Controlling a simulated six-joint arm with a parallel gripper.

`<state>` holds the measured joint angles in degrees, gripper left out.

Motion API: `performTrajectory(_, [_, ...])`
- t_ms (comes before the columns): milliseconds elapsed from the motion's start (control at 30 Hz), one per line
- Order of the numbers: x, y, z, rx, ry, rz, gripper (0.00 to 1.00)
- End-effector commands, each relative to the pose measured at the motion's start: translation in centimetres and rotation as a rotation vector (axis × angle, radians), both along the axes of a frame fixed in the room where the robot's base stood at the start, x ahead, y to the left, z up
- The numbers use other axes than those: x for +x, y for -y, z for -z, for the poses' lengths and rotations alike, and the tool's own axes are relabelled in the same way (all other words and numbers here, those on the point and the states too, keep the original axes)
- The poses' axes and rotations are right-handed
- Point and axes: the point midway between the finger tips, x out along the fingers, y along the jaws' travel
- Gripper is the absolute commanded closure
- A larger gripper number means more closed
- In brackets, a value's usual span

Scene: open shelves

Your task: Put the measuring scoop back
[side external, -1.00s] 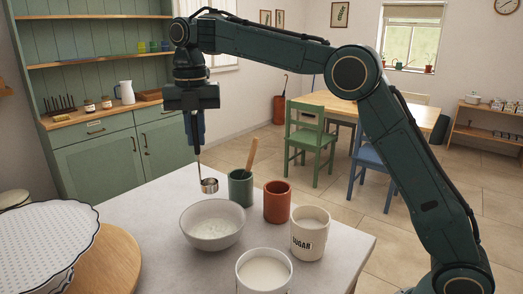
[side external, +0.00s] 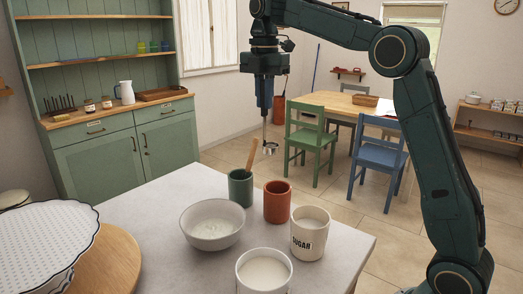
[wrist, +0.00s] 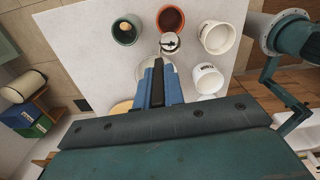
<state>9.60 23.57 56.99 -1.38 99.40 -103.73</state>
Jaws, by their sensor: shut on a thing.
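My gripper (side external: 264,110) points down and is shut on the handle of the metal measuring scoop (side external: 270,148). The scoop hangs upright in the air above the table's far side, its cup apart from everything below. In the wrist view the scoop (wrist: 170,42) shows past the blue fingers (wrist: 157,85), close to the rim of the terracotta cup (wrist: 171,17). The terracotta cup (side external: 277,202) looks empty. The green cup (side external: 240,188) beside it holds a wooden-handled utensil (side external: 252,153). The white SUGAR canister (side external: 310,233) is open with white contents.
A pale bowl (side external: 212,225) with white powder and a second white canister (side external: 264,272) stand nearer the camera on the table (side external: 140,205). A round board (side external: 108,262) lies at the left.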

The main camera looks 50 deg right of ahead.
Motion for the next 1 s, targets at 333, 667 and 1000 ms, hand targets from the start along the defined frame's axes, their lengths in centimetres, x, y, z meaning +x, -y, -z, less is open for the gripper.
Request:
performTrajectory(333, [-1.2,2.1,-0.7,-0.001,0.001,0.099,1.0])
performTrajectory(667, [-1.2,2.1,0.8,-0.001,-0.002,0.097,1.0])
performTrajectory(1000, [-1.1,1.9,3.8,0.005,0.0,0.095,1.0])
